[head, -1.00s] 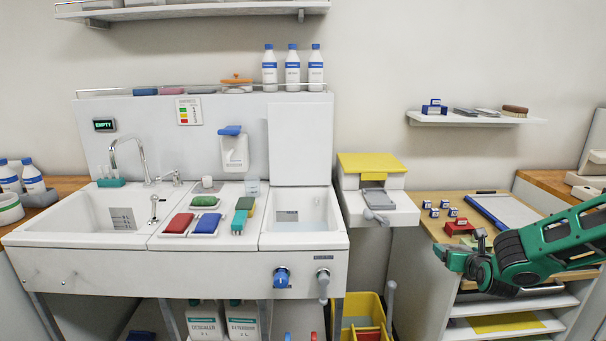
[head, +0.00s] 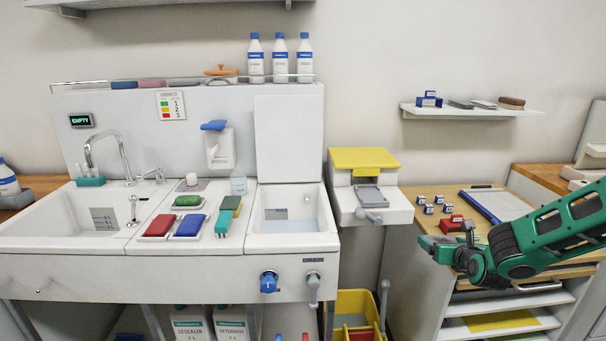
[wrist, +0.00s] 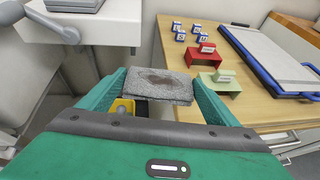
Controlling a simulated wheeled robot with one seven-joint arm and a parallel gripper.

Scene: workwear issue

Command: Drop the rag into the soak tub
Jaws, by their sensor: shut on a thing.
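My gripper (wrist: 158,88) is shut on a folded grey rag (wrist: 158,80) with a dark stain, held between its green fingers in the wrist view. In the head view my gripper (head: 436,246) is at the right, beside the wooden desk; the rag cannot be made out there. The small right-hand basin (head: 318,240) of the white sink unit, with its lid standing upright behind it, holds water and looks like the soak tub. My gripper is well to the right of it.
A white box with a yellow lid (head: 364,158) stands between the basin and my gripper. The desk (wrist: 265,115) carries red (wrist: 205,52) and green (wrist: 218,83) holders, small blocks and a blue-edged board. Sponges (head: 190,225) lie left of the small basin. A yellow bin (head: 358,305) is below.

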